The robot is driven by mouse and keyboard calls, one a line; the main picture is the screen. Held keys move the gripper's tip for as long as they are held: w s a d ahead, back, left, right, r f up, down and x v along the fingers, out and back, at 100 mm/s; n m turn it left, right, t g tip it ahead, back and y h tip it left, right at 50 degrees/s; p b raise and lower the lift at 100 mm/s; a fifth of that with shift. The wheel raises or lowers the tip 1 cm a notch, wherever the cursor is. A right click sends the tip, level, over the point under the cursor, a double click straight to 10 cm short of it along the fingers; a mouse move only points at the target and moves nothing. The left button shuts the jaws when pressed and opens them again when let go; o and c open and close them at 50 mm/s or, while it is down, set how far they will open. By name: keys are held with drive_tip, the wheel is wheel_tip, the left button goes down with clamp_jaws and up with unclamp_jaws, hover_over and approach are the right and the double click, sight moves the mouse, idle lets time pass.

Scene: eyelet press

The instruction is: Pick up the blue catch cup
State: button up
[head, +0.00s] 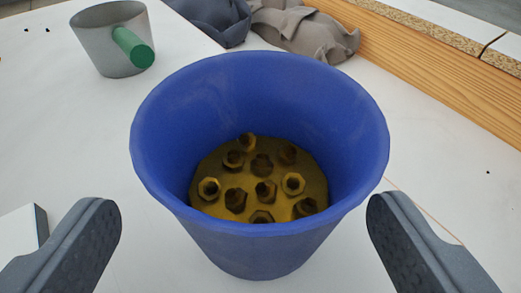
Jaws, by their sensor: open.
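The blue catch cup (262,245) stands upright on the white surface in the middle of the head view. Several brass-coloured eyelets or nut-like pieces (262,188) lie in its bottom. My gripper (243,222) is open, with one dark grey finger at the lower left and the other at the lower right. The cup's near side shows between the two fingers, with a gap on each side. I cannot tell whether the fingertips are level with the cup's wall or above it.
A grey cup with a green handle (113,42) stands at the upper left. Dark blue cloth (212,18) and grey-brown cloth (305,30) lie behind. A wooden edge (440,75) runs along the right. A white block (20,235) is at the lower left. White surface around the cup is mostly clear.

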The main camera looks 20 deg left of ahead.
sight(257, 150)
drive_tip(key=shift+d+b+x, duration=0.15)
drive_tip(key=shift+b+x, duration=0.05)
drive_tip(key=shift+x, duration=0.85)
drive_tip(key=shift+d+b+x, duration=0.1)
drive_tip(key=shift+b+x, duration=0.1)
drive_tip(key=shift+x, duration=0.8)
drive_tip(key=shift+w, duration=0.1)
drive_tip(key=c, duration=1)
drive_tip(key=shift+c, duration=0.2)
